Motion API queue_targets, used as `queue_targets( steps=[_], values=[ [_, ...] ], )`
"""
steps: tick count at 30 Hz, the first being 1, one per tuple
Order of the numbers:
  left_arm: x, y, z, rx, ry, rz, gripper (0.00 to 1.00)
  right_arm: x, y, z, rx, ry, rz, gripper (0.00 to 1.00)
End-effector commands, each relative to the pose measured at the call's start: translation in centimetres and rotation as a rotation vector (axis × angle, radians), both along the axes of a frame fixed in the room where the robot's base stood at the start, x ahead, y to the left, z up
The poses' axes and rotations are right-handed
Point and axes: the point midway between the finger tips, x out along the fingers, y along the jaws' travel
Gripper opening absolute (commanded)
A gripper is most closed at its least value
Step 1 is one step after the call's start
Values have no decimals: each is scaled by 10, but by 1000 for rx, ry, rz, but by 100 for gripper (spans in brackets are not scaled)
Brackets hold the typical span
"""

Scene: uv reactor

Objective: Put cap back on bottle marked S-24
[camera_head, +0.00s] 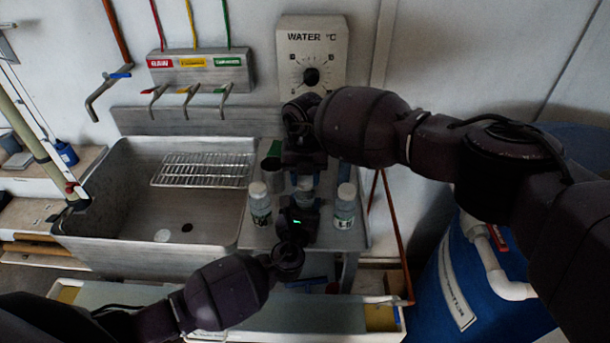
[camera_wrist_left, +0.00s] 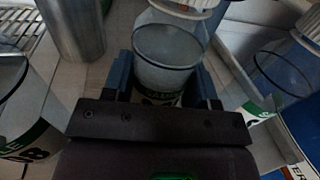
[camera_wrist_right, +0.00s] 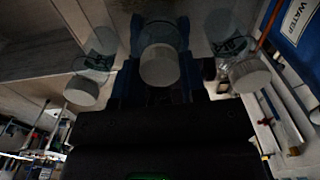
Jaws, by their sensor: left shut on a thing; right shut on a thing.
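The middle bottle (camera_head: 304,197) is clear with a green-and-white label and stands upright on the side counter. My left gripper (camera_head: 300,215) is shut around its body; the bottle (camera_wrist_left: 165,60) fills the left wrist view between the fingers. Its label is mostly hidden, so I cannot read its mark. My right gripper (camera_head: 304,172) points down from above and is shut on a white cap (camera_wrist_right: 159,65). The cap (camera_wrist_left: 188,5) is at the bottle's mouth; I cannot tell whether it is seated.
Capped bottles stand close on both sides, one left (camera_head: 260,203) and one right (camera_head: 345,207). A metal cylinder (camera_wrist_left: 75,28) stands behind. A blue barrel (camera_head: 475,290) is at right.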

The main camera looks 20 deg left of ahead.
Motion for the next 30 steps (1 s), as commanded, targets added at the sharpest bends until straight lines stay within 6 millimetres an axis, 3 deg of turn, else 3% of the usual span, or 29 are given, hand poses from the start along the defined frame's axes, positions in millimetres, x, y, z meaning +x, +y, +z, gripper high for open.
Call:
queue_targets(
  steps=[21, 25, 29, 30],
  values=[
    [0, 0, 0, 0, 0, 0, 0, 0, 0, -1, 0, -1, -1055, 10],
    [0, 0, 0, 0, 0, 0, 0, 0, 0, -1, 1, -1, -1208, 10],
    [0, 0, 0, 0, 0, 0, 0, 0, 0, -1, 1, 0, -1206, 10],
    [0, 0, 0, 0, 0, 0, 0, 0, 0, -1, 1, 0, -1206, 40]
  ],
)
